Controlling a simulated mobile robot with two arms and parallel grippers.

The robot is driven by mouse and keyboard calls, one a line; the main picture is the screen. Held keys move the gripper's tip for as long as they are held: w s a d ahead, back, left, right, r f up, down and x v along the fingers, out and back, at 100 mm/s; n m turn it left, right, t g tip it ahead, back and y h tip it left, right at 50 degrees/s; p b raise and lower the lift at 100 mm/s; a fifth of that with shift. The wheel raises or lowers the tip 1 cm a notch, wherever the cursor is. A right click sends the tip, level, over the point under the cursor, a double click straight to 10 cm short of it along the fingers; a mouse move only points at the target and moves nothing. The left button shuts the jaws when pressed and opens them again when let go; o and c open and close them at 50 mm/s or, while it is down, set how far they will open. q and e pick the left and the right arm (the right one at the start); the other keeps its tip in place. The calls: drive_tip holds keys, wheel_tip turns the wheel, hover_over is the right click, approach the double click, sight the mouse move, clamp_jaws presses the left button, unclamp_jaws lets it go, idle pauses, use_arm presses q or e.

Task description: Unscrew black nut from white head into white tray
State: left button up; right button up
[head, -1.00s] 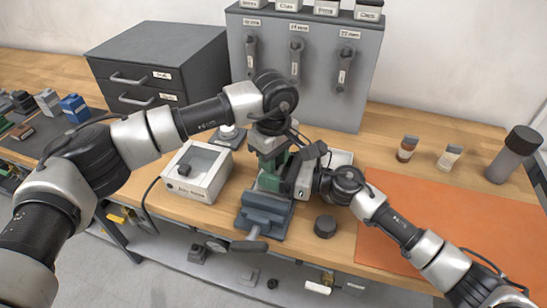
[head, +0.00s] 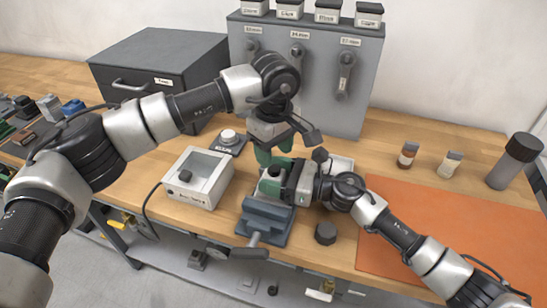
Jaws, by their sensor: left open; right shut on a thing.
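My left gripper (head: 273,156) is open, pointing down above the blue-grey vise (head: 264,222), with green fingertips apart. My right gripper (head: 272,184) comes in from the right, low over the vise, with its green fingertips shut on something. The grippers hide most of what is held, so I cannot make out the white head or the black nut there. A white tray (head: 343,165) sits on the bench behind my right gripper, partly covered by it. A black round piece (head: 326,233) stands on the bench right of the vise.
A white box with a window (head: 197,178) stands left of the vise. A white-knobbed device (head: 229,138) is behind it. A grey drawer cabinet (head: 160,70) and tool panel (head: 310,75) are at the back. An orange mat (head: 450,225), small jars and a dark cylinder (head: 514,160) lie right.

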sight(274, 167)
use_arm(q)
drive_tip(key=m, duration=0.2)
drive_tip(key=r+m, duration=0.1)
drive_tip(key=m, duration=0.2)
drive_tip(key=shift+r+m, duration=0.3)
drive_tip(key=shift+r, duration=0.05)
drive_tip(key=m, duration=0.2)
drive_tip(key=r+m, duration=0.1)
drive_tip(key=m, duration=0.3)
drive_tip(key=shift+r, duration=0.3)
drive_tip(key=shift+f+m, duration=0.4)
drive_tip(key=shift+f, duration=3.55)
clamp_jaws()
drive_tip(key=n, duration=0.6)
drive_tip(key=shift+n, duration=0.3)
drive_tip(key=n, duration=0.7)
